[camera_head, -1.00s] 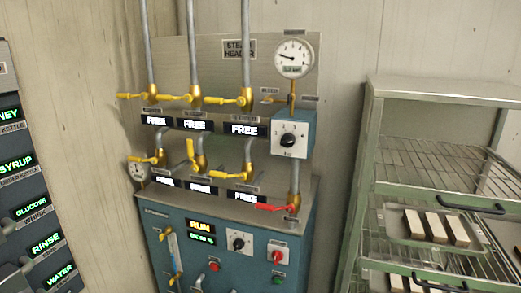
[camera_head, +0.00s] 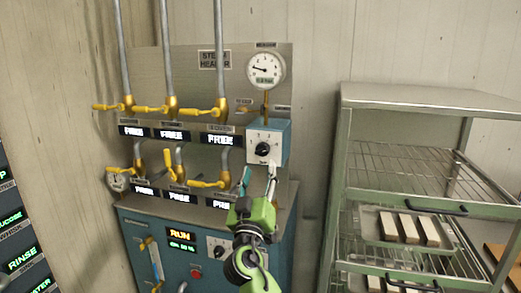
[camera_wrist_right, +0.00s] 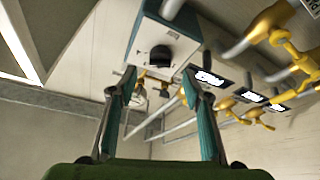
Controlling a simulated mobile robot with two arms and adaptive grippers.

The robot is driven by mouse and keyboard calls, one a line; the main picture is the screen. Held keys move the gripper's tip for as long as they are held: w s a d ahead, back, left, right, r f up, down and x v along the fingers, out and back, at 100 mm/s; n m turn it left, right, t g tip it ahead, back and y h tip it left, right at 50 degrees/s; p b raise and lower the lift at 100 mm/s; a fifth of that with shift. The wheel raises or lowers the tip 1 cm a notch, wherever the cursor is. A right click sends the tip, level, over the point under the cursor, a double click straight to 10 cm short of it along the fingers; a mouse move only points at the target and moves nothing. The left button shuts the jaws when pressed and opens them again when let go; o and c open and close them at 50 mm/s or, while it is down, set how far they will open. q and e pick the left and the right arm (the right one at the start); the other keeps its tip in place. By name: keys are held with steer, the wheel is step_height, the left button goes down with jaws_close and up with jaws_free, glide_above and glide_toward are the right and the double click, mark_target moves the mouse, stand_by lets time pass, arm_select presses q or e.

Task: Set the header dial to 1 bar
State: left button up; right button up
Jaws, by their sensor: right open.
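The header dial (camera_head: 263,149) is a black knob on the white face of a blue box, below a round pressure gauge (camera_head: 265,70) on the steam header panel. My right gripper (camera_head: 258,178) is just below the box in the head view, fingers pointing up at it. In the right wrist view the dial (camera_wrist_right: 161,56) lies ahead, beyond and between the two teal fingertips (camera_wrist_right: 158,90). The gripper is open and empty, apart from the knob. My left gripper is not in view.
Yellow valve handles (camera_head: 204,111) and pipes fill the panel left of the box. A blue cabinet (camera_head: 140,224) with switches stands below. A green rack (camera_head: 341,150) with trays of bars stands at the right.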

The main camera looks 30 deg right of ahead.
mark_target(262, 153)
steer(key=p+x, duration=0.2)
steer(key=x, duration=0.5)
steer(key=shift+w, duration=0.15)
steer(key=c, duration=1.1)
